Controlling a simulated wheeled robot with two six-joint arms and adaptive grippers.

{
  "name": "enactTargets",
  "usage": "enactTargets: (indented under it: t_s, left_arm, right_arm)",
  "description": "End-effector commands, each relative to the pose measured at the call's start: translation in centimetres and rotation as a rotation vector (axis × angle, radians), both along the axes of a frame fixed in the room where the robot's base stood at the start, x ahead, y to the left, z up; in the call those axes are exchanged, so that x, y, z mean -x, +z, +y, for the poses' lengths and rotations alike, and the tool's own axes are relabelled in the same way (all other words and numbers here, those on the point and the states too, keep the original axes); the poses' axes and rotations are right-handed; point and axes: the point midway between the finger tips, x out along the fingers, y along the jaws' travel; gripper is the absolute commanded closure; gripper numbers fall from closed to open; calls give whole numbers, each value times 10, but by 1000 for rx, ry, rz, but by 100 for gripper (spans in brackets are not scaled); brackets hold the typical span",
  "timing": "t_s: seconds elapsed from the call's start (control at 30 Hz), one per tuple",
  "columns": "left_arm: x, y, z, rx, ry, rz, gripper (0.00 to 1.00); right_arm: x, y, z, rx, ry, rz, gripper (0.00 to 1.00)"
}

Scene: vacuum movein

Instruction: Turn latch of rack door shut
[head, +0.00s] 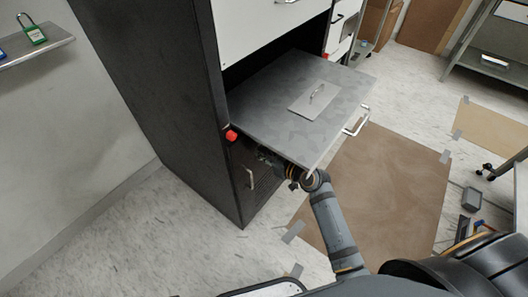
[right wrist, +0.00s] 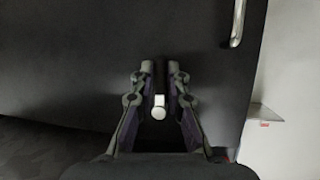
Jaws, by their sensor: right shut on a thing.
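The rack (head: 165,90) is a tall dark cabinet. Its dark lower door (head: 243,205) has a vertical silver handle (head: 250,178) and looks closed or nearly so. In the right wrist view the dark door panel (right wrist: 75,60) fills most of the picture, with the handle (right wrist: 238,22) at the upper right. My right gripper (head: 265,155) reaches under the pulled-out shelf to the door front. In the right wrist view its fingers (right wrist: 160,72) are shut on a small pale latch (right wrist: 158,108). The head view hides the latch. My left gripper is not in view.
A red block (head: 231,135) sits at the rack's edge. Brown sheeting (head: 385,180) covers the floor at right. A wall shelf (head: 40,47) holds a green padlock (head: 32,32).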

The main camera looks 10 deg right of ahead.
Motion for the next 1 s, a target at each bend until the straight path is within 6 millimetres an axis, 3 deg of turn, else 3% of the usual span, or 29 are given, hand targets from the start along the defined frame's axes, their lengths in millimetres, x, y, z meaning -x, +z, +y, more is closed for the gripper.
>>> enactTargets:
  t_s: [0.1,0.13,0.3,0.63,1.0]
  left_arm:
    - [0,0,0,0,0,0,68]
    - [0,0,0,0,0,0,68]
    - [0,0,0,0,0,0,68]
    - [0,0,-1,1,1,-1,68]
    - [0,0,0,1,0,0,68]
  right_arm:
    - [0,-1,0,-1,1,3,100]
    - [0,-1,0,-1,1,3,85]
    - [0,-1,0,-1,1,1,64]
    - [4,1,-2,3,1,1,64]
    - [56,22,-29,6,2,1,64]
